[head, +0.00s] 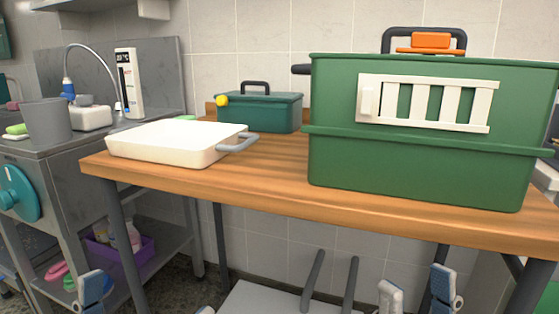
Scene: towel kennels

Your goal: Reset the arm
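My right gripper (418,292) shows at the bottom right edge of the head view. Its two blue-and-white fingertips stand apart, with nothing between them. My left gripper (149,299) is at the bottom left edge. One fingertip shows well and only the tip of the other peeks in; they are wide apart with nothing seen between them. Both grippers are low in the picture, below the front edge of the wooden table (270,185). The rest of both arms is out of view or cut off.
On the table are a white tray (165,145) with grey handles, a small teal box (260,112) and a large green carrier (420,165) with a barred white window. At left stand a grey sink counter with a grey cup (46,121) and a purple basket (130,252) below.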

